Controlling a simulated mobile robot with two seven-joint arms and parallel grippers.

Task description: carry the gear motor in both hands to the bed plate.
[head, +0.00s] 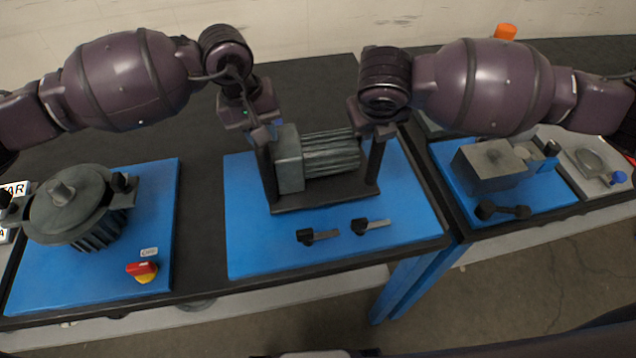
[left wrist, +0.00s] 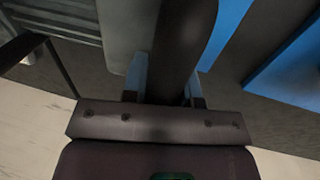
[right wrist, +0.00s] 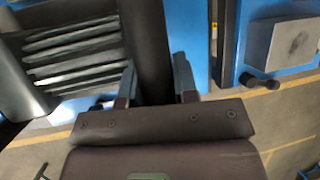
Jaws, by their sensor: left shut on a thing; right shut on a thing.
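The gear motor (head: 330,155) is a grey block with a ribbed body, on a black carrier (head: 325,200) with an upright post at each end. It is upright over the middle blue plate (head: 240,215); I cannot tell whether it touches it. My left gripper (head: 262,132) is shut on the left post, which also shows in the left wrist view (left wrist: 182,40). My right gripper (head: 376,132) is shut on the right post, seen in the right wrist view (right wrist: 147,40). The ribs (right wrist: 72,50) show beside it. I cannot tell which surface is the bed plate.
Two black-handled clamps or levers (head: 318,236) (head: 372,226) lie on the blue plate before the carrier. A round dark machine (head: 80,210) and a red-yellow switch (head: 142,270) stand left. A grey box (head: 488,165) stands on the right bench, past a gap.

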